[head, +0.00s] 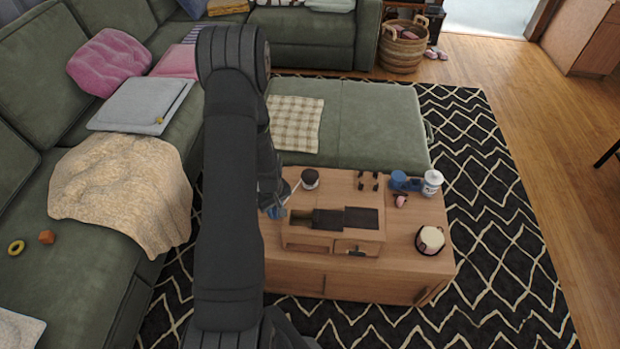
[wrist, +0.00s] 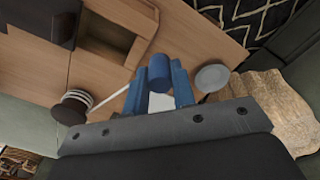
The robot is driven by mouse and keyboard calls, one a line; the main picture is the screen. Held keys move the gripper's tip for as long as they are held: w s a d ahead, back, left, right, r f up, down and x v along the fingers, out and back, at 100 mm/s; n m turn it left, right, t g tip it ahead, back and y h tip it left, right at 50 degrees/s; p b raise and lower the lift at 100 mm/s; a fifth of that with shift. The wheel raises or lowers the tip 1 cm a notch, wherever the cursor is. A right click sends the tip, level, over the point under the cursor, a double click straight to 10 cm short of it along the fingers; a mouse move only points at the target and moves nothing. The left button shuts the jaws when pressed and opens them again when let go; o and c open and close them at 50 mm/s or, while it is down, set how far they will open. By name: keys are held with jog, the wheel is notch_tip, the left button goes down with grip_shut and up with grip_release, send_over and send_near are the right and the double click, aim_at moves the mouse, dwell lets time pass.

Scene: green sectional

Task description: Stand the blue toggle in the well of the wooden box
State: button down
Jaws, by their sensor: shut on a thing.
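The blue toggle (wrist: 159,68) shows in the wrist view as a short blue cylinder between the two blue fingers of my gripper (wrist: 158,88), which is shut on it. In the head view my gripper (head: 275,212) is at the left end of the wooden box, mostly hidden by my arm; I cannot make out the toggle there. The wooden box (head: 306,239) stands on the wooden table and has a dark recess and a dark panel on top. In the wrist view the box (wrist: 127,58) shows an open, wood-lined well, ahead and left of the toggle and apart from it.
A grey disc (wrist: 212,78) lies right of my fingers in the wrist view. A blue mug (head: 398,179), a white jar (head: 432,183) and a cream round pot (head: 430,240) stand on the right.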

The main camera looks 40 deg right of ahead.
jog(key=shift+s+d, duration=0.15)
jog(key=shift+d, duration=0.2)
jog(key=s+d, duration=0.3)
jog(key=d, duration=0.4)
jog(key=shift+d, duration=0.3)
dwell(0.7)
jog(key=m, duration=0.9)
dwell(0.7)
jog(key=shift+f, duration=1.9)
jog(key=shift+f, duration=0.25)
